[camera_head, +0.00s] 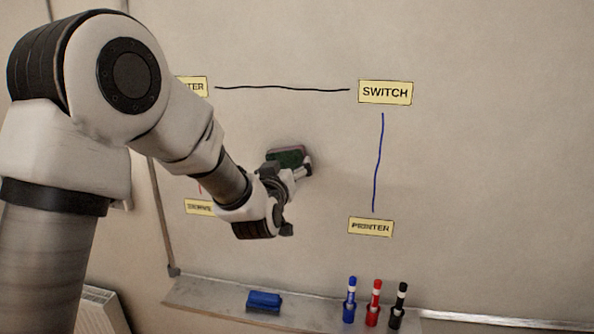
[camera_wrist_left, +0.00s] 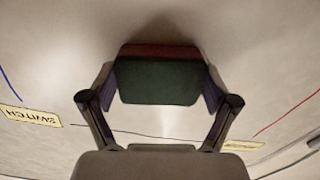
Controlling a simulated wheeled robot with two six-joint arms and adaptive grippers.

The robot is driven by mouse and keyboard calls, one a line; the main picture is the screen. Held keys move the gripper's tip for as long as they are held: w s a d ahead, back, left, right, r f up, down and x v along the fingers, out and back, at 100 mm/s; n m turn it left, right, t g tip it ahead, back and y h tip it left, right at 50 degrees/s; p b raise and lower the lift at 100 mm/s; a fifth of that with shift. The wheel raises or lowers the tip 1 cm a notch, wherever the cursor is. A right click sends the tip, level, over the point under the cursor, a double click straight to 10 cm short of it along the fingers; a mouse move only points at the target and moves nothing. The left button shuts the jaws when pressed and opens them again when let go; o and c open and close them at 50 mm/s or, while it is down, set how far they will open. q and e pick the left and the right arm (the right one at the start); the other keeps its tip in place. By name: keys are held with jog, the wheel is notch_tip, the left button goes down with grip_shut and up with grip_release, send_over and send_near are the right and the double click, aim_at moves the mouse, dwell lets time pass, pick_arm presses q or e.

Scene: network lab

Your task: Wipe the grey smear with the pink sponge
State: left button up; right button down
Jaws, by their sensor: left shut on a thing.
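My left gripper (camera_head: 297,172) is shut on a sponge (camera_head: 287,155) in front of the whiteboard. In the left wrist view my gripper (camera_wrist_left: 160,97) has one finger on each side of the sponge (camera_wrist_left: 158,80). The sponge shows a dark green layer and a dull red layer toward the board; no clear pink shows. It is at or very near the board surface, but I cannot tell whether it touches. A faint grey darkening shows around the sponge, and I cannot separate smear from shadow. My right gripper is not in view.
The whiteboard has a SWITCH label (camera_head: 385,92), a PRINTER label (camera_head: 370,227), a black line (camera_head: 282,88) and a blue line (camera_head: 378,160). Below, the tray (camera_head: 215,297) holds a blue eraser (camera_head: 264,301) and blue, red and black markers (camera_head: 374,303). My left arm hides part of the left side.

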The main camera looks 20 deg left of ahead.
pick_arm(q)
jog(key=a, duration=0.3)
jog(key=s+a, duration=0.1)
jog(key=a, duration=0.2)
jog(key=shift+s, duration=0.2)
jog(key=shift+s+a, duration=0.2)
jog(key=shift+a, duration=0.65)
jog(key=shift+s, duration=0.1)
jog(key=shift+s+d+f+b, duration=0.1)
jog(key=shift+s+d+b, duration=0.05)
jog(key=shift+s+b, duration=0.15)
send_near(257, 158)
jog(key=shift+w+f+b, duration=0.1)
jog(key=shift+w+b, duration=0.2)
jog(key=shift+b, duration=0.1)
